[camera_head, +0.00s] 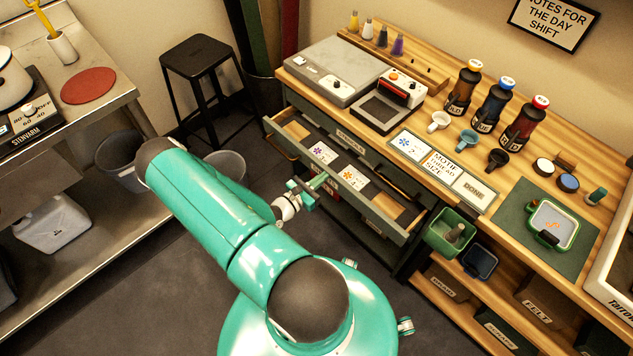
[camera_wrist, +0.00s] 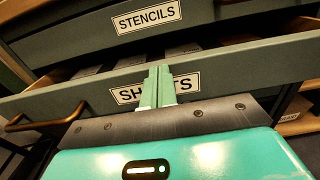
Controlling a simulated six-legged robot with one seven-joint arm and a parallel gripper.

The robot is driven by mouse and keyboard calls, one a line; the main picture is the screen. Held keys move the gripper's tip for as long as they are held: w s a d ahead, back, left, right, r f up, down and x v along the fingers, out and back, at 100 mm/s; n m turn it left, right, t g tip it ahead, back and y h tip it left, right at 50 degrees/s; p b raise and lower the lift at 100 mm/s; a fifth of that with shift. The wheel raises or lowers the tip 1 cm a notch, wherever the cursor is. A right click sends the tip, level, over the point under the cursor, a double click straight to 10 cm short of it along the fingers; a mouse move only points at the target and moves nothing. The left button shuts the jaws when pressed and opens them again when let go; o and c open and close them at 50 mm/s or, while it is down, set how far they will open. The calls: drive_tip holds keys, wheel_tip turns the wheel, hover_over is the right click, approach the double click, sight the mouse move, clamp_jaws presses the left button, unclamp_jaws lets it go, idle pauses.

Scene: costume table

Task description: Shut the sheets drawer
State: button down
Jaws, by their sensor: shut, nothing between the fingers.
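The sheets drawer (camera_head: 388,226) is pulled out from the bench below the stencils drawer (camera_head: 350,138), with patterned cards lying inside it. In the wrist view, the sheets drawer's green front (camera_wrist: 250,75) spans the picture, and its label is partly hidden behind my fingers. A brown bar handle (camera_wrist: 45,121) is on the left of that front. My gripper (camera_wrist: 156,86) is shut and empty, its fingertips up against or just in front of the label; I cannot tell whether they touch. In the head view, my gripper (camera_head: 312,190) is at the drawer's front, near its middle.
The stencils drawer above looks shut. A green bin (camera_head: 451,233) hangs at the bench's right side. A black stool (camera_head: 200,60) and grey buckets stand behind my arm. A steel counter (camera_head: 110,105) is on the left. Bottles and mugs stand on the bench top.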

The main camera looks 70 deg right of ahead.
hover_over(344, 167)
drive_tip(key=shift+s+a, duration=0.1)
drive_tip(key=shift+s, duration=0.1)
drive_tip(key=shift+s+d+r, duration=0.15)
drive_tip(key=shift+s+d, duration=0.1)
drive_tip(key=shift+d, duration=0.25)
drive_tip(key=shift+w, duration=0.1)
drive_tip(key=shift+w+a+f, duration=0.2)
drive_tip(key=shift+w+a, duration=0.1)
drive_tip(key=shift+a, duration=0.1)
drive_tip(key=v, duration=1.3)
drive_tip(key=shift+a, duration=0.35)
drive_tip(key=shift+r, duration=0.1)
